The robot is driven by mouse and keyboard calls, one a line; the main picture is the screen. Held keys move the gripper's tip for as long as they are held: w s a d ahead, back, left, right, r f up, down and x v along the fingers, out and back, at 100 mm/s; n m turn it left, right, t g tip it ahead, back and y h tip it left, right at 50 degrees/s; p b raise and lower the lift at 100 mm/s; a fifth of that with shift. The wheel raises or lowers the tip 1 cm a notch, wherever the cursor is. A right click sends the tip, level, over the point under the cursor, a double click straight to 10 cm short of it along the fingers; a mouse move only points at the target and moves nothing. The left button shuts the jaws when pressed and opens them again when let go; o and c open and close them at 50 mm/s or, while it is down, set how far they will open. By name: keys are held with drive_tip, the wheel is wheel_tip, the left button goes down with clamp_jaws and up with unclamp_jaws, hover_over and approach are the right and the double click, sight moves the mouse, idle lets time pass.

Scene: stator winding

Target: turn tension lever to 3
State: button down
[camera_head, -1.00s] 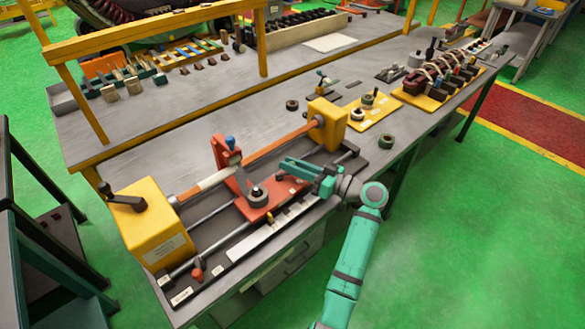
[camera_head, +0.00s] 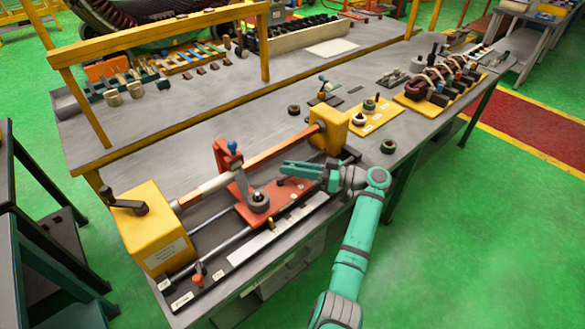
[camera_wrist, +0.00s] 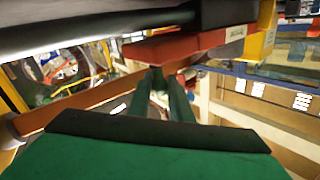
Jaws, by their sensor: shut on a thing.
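The winding fixture has a red carriage (camera_head: 248,212) on its rails, also visible as a red block with a white label in the wrist view (camera_wrist: 190,42). No scale number is readable.
Yellow end blocks (camera_head: 157,230) and (camera_head: 328,128) bound the fixture. An orange bar (camera_head: 270,152) runs behind my gripper. A yellow frame post (camera_head: 261,42) stands farther back. The bench middle is mostly clear.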

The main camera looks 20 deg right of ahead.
drive_tip(key=c, duration=1.6)
unclamp_jaws()
drive_tip(key=shift+a, duration=0.1)
drive_tip(key=v, duration=1.1)
